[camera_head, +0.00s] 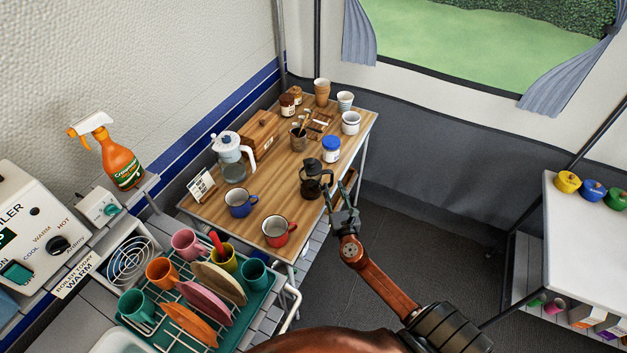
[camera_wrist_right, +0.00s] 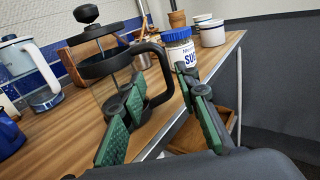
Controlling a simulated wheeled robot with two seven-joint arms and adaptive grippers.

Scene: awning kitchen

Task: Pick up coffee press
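The coffee press (camera_head: 313,181), with a black lid, plunger knob and frame and a clear body, stands upright on the wooden table (camera_head: 206,211) near its right edge. In the right wrist view, the coffee press (camera_wrist_right: 97,62) is close on the left, its black handle turned toward my gripper. My right gripper (camera_head: 341,193) is just right of the press, low by the table edge. In the right wrist view, my right gripper (camera_wrist_right: 161,84) has its green-padded fingers spread, with the handle appearing between them. No grip on it shows. My left gripper is not in view.
A blue-lidded jar (camera_head: 331,150) stands behind the press. A red mug (camera_head: 278,231), a blue mug (camera_head: 241,203) and a clear pitcher (camera_head: 232,160) share the table. A dish rack (camera_head: 262,311) is in front. Grey floor lies open to the right.

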